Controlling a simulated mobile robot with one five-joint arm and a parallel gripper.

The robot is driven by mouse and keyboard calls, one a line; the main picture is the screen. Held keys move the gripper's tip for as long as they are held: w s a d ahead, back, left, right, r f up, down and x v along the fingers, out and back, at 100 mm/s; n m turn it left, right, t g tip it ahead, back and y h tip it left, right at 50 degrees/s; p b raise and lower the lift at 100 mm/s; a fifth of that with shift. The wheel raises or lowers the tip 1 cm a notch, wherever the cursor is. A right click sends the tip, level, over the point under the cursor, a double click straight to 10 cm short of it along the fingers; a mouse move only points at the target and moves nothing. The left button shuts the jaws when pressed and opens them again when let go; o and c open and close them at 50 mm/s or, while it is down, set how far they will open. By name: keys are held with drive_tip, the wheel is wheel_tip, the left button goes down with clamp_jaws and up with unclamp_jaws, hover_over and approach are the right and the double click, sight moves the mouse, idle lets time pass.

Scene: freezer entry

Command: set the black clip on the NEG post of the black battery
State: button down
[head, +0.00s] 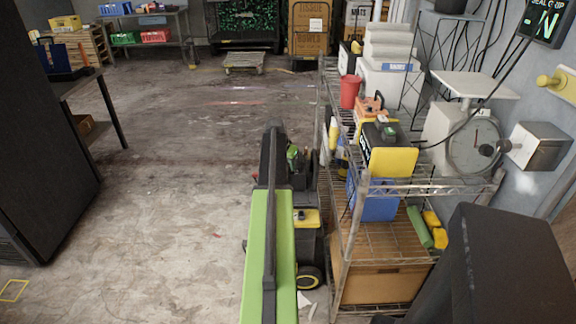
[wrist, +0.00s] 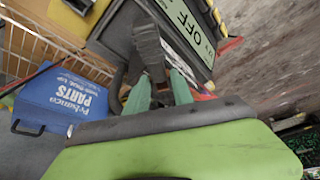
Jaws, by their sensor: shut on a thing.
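My gripper (head: 294,154) shows small in the head view, left of the wire shelf. In the wrist view its green fingers (wrist: 159,84) are shut on a dark clip-like piece, the black clip (wrist: 147,46). The clip lies in front of a black device with an "OFF" display (wrist: 188,28). A black and yellow block (head: 388,158), seemingly the black battery, sits on the shelf's upper deck, right of my gripper and apart from it. I cannot make out its NEG post.
A wheeled black and yellow unit (head: 308,232) stands on the floor beside the shelf (head: 400,187). A blue parts box (head: 372,204) is on the lower deck. A red cup (head: 350,91) and orange item (head: 371,104) are near the battery.

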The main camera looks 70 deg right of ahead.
drive_tip(key=shift+f+b, duration=0.45)
drive_tip(key=shift+f, duration=0.1)
drive_tip(key=c, duration=1)
unclamp_jaws()
drive_tip(key=shift+r, duration=0.1)
drive_tip(key=p+v, duration=1.6)
drive_tip(key=v, duration=0.1)
drive_tip(key=shift+s+r, duration=0.15)
drive_tip(key=shift+r, duration=0.05)
